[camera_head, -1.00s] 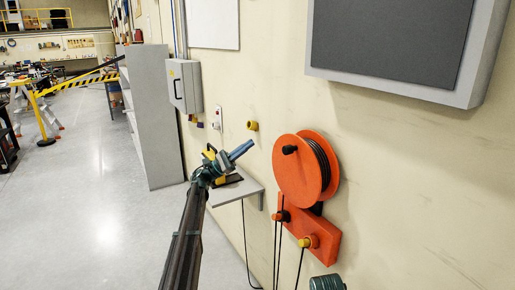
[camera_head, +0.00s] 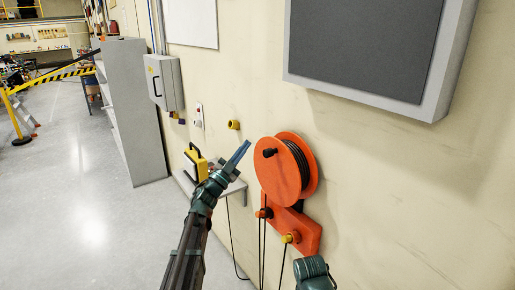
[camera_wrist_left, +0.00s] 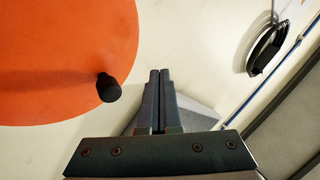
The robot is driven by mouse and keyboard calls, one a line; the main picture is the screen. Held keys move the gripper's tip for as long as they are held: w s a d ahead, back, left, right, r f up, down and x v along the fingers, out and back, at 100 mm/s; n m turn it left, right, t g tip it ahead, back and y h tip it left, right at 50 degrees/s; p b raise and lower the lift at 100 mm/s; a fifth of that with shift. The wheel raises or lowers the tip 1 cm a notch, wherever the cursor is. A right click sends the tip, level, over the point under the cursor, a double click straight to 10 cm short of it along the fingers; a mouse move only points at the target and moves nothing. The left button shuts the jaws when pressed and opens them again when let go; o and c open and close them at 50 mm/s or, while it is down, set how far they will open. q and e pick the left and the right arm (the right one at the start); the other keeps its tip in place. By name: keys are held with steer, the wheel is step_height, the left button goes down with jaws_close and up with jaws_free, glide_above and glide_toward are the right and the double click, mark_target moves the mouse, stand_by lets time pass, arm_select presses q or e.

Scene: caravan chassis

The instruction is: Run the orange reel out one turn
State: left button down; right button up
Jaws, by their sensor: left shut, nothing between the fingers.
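The orange reel (camera_head: 286,168) is mounted on the wall, with dark cable wound on it and a black crank knob (camera_head: 269,153) on its face. In the left wrist view the reel's orange face (camera_wrist_left: 60,60) fills the upper left, with the black knob (camera_wrist_left: 108,87) near its edge. My left gripper (camera_head: 246,146) is shut and empty, left of the reel and near the knob. In the left wrist view its fingertips (camera_wrist_left: 160,72) are together, right of the knob and apart from it. A part of my right arm shows at the bottom edge; its fingers are not visible.
A grey panel (camera_head: 365,45) is above; a grey cabinet (camera_head: 132,110) stands left.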

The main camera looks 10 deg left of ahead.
arm_select(q)
steer(key=s+f+n+y+p, duration=0.1)
steer(key=s+n+y+p, duration=0.55)
steer(key=n, duration=2.05)
steer(key=w+d+r+y, duration=0.2)
steer(key=w, duration=0.6)
steer(key=shift+s+d+f+b, duration=0.45)
steer(key=shift+s+d+b, duration=0.05)
steer(key=shift+s+d, duration=0.2)
steer(key=shift+s+d+f+b, duration=0.4)
steer(key=shift+s+d+b, duration=0.05)
steer(key=shift+s+d, duration=0.25)
